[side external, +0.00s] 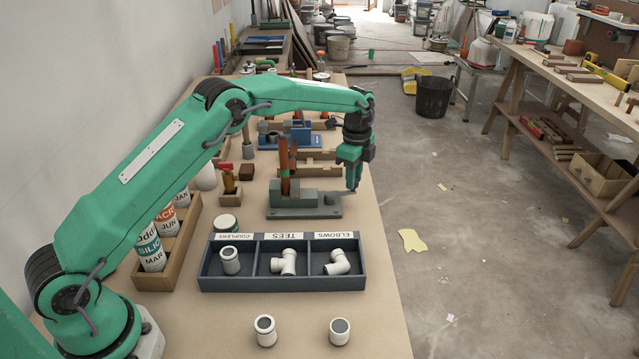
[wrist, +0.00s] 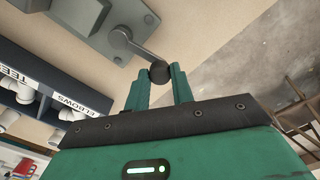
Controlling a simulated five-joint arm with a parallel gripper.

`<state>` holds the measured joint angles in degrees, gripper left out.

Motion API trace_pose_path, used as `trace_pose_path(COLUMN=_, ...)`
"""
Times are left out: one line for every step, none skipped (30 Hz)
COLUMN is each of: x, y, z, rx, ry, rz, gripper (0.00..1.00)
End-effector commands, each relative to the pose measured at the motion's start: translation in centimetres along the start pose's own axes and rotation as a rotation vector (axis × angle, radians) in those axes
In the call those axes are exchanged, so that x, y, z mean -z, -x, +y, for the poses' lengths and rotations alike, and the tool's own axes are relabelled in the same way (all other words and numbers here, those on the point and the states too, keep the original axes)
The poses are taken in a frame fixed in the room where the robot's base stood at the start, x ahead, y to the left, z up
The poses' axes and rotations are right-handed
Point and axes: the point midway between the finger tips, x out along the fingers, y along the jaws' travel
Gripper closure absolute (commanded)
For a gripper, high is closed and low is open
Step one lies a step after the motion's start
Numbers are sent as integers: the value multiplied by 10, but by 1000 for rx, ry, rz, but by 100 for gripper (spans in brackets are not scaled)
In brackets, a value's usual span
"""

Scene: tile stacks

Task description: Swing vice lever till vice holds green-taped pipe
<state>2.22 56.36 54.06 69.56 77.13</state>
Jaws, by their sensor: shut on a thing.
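The grey-green vice (side external: 303,212) stands on the bench below my arm, and part of it shows in the wrist view (wrist: 84,24). The vice lever (wrist: 131,43) runs from a round pivot to a dark round knob (wrist: 159,72). My gripper (wrist: 159,80) is shut on this knob, with one finger on either side. In the side view my gripper (side external: 352,187) points down at the vice's right end. Whether the jaws touch the pipe cannot be told.
A dark tray (side external: 283,284) with labelled compartments of white fittings lies in front of the vice. Two white fittings (side external: 265,331) stand nearer the front edge. A blue fixture (side external: 290,138) and wooden racks stand behind. The bench's right edge is close to my gripper.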

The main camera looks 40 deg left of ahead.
Motion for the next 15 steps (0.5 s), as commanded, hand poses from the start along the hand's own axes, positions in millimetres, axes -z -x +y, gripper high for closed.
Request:
trace_pose_path(x=1, y=2, z=0, rx=1, ry=0, rz=0, gripper=100)
trace_pose_path(x=1, y=2, z=0, rx=1, ry=0, rz=0, gripper=71)
trace_pose_path(x=1, y=1, z=0, rx=1, ry=0, rz=0, gripper=63)
trace_pose_path(x=1, y=1, z=0, rx=1, ry=1, rz=0, gripper=57)
trace_pose_path(x=1, y=1, z=0, rx=1, ry=1, rz=0, gripper=54)
trace_pose_path(x=1, y=1, z=0, rx=1, ry=1, rz=0, gripper=54)
trace_pose_path(x=1, y=1, z=0, rx=1, ry=1, rz=0, gripper=54)
trace_pose_path(x=1, y=1, z=0, rx=0, ry=1, rz=0, gripper=54)
trace_pose_path(x=0, y=1, z=0, rx=0, ry=1, rz=0, gripper=54)
trace_pose_path(x=0, y=1, z=0, rx=0, ry=1, rz=0, gripper=54)
trace_pose_path(x=0, y=1, z=0, rx=0, ry=1, rz=0, gripper=54)
trace_pose_path(x=0, y=1, z=0, rx=0, ry=1, rz=0, gripper=54)
trace_pose_path(x=0, y=1, z=0, rx=0, ry=1, rz=0, gripper=54)
trace_pose_path(x=0, y=1, z=0, rx=0, ry=1, rz=0, gripper=54)
trace_pose_path(x=0, y=2, z=0, rx=0, ry=1, rz=0, gripper=54)
